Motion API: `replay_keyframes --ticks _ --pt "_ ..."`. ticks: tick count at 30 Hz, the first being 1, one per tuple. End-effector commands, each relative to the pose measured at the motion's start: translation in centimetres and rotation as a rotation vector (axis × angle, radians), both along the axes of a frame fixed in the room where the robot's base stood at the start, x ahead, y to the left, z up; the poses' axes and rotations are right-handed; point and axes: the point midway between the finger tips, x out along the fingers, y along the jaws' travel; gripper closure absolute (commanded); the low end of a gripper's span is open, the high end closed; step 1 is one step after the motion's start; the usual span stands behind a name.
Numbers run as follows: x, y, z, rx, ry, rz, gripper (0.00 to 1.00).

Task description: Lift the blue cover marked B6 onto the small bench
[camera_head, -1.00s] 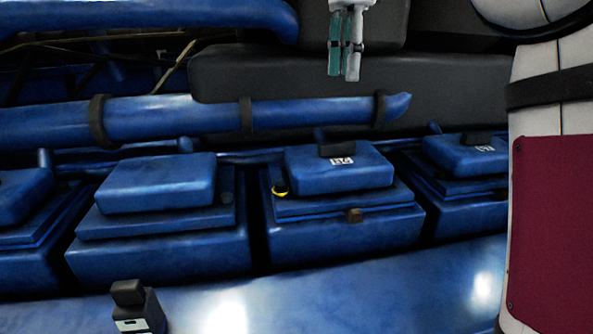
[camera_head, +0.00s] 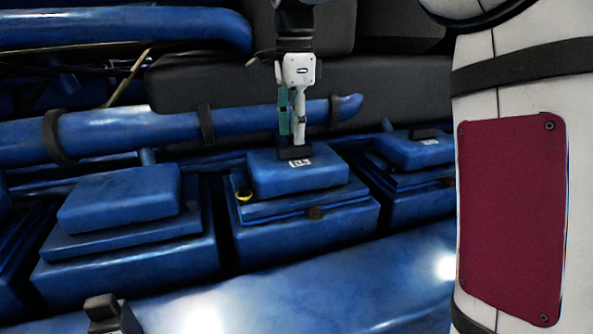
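A blue cover (camera_head: 320,178) with a black handle (camera_head: 294,153) and a small white label (camera_head: 301,162) sits on the middle engine block. The label is too small to read surely. My gripper (camera_head: 292,138) points down directly over this handle, its teal-padded fingers reaching down to it. I cannot tell whether the fingers touch or close on the handle. Another labelled blue cover (camera_head: 405,154) with a black handle sits on the block to the right. A blue cover without a visible handle (camera_head: 120,198) sits on the block to the left. No small bench is identifiable in view.
A blue pipe (camera_head: 130,130) runs behind the covers. My white arm link with a maroon panel fills the right. A black knob (camera_head: 103,312) stands at the lower left.

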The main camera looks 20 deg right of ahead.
Motion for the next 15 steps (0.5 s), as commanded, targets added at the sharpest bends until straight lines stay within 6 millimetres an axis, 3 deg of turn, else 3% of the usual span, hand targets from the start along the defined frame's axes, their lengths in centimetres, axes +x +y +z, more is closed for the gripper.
replay_keyframes --ticks 6,15 --pt "-0.3 -0.1 -2.6 -0.001 0.001 0.001 0.62" --pt "-0.1 -0.1 -3.1 -0.001 -0.001 0.001 0.62"
